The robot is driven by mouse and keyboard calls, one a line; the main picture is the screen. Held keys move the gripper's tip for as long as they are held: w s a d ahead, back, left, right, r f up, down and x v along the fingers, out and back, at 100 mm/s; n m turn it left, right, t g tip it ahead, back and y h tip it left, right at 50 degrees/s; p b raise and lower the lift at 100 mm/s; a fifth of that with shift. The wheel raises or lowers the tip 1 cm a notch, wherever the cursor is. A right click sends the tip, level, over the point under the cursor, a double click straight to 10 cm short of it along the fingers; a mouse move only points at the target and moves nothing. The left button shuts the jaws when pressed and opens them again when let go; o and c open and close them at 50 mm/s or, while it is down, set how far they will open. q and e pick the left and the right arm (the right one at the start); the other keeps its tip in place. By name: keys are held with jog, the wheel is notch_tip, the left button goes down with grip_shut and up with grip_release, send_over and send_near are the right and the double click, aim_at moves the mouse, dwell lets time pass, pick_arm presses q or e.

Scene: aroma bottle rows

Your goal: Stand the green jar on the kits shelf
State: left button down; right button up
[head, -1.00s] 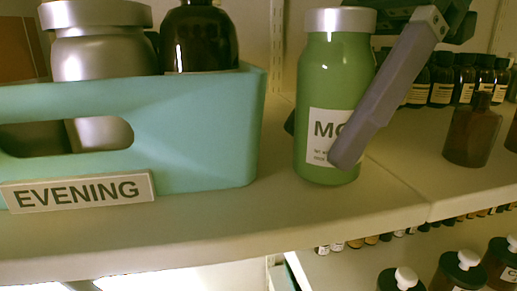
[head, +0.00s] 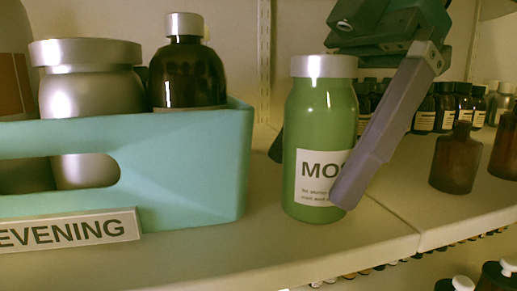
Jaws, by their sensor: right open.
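The green jar (head: 318,120) with a silver lid and a white label, partly readable as "MO", stands upright on a pale shelf (head: 300,245), right of a teal bin. My right gripper (head: 311,172) reaches in from the upper right and is open around the jar. One grey finger passes in front of the jar's right side and covers part of its label. A dark tip of the other finger shows behind the jar's left side. I cannot tell whether either finger touches it. My left gripper is out of view. No label reading "kits" shows.
The teal bin (head: 205,175) labelled EVENING (head: 68,232) holds a silver jar (head: 92,85) and a dark bottle (head: 187,70). Brown bottles (head: 456,160) stand on the right, with rows of small dark bottles behind. More bottles stand on a level below the shelf edge.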

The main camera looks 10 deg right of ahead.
jog(key=b+v, duration=0.2)
jog(key=v, duration=0.5)
jog(key=shift+b, duration=0.4)
